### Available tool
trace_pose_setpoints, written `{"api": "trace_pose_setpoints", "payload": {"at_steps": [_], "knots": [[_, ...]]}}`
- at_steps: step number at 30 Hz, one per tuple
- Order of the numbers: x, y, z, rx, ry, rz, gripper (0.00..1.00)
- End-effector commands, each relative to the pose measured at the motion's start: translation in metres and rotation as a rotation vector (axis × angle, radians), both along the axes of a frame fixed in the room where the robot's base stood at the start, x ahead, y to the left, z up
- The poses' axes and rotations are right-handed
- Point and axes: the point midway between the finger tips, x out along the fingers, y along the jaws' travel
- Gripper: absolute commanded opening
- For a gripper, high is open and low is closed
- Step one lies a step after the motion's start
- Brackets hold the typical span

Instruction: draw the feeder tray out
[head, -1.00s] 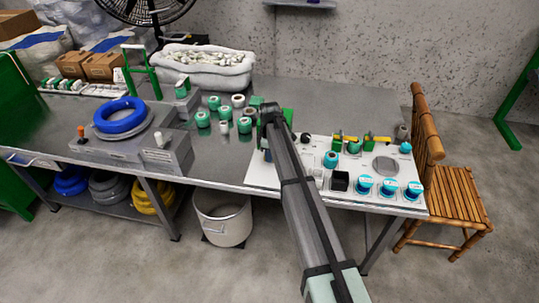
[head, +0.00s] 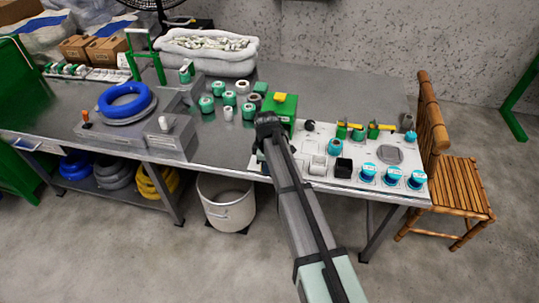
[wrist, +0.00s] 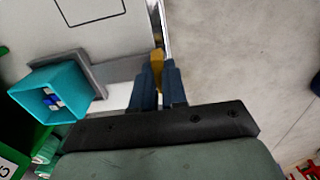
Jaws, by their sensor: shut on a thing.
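In the wrist view my gripper (wrist: 158,72) has its two blue fingers closed around a small yellow piece (wrist: 157,58) at the table's front edge. I cannot tell for sure whether this piece is the feeder tray's handle, and no tray body shows clearly beneath it. In the head view my arm's dark end is beside a green box with a yellow top (head: 281,106), and the fingertips are hidden behind the arm. A square teal open-topped box (wrist: 50,98) with small white and blue parts in it stands left of the fingers, apart from them.
A white board (head: 310,148) with teal knobs, a black cube and yellow-handled green fittings lies right of the arm. Several green-and-white spools (head: 207,103) stand to the left. A wooden chair (head: 460,186) is at the right. A white bucket (head: 226,206) stands below the front edge.

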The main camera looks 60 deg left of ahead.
Motion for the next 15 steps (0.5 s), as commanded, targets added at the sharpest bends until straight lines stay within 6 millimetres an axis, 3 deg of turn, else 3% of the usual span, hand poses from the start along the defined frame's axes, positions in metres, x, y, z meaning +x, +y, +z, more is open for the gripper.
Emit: {"api": "trace_pose_setpoints", "payload": {"at_steps": [7,8,15], "knots": [[0.0003,0.0011,0.0004,0.001,0.001,0.000,0.00],[0.0002,0.0012,0.0004,0.001,0.000,0.000,0.14],[0.0005,0.0011,0.0002,0.001,0.001,0.000,0.37]]}}
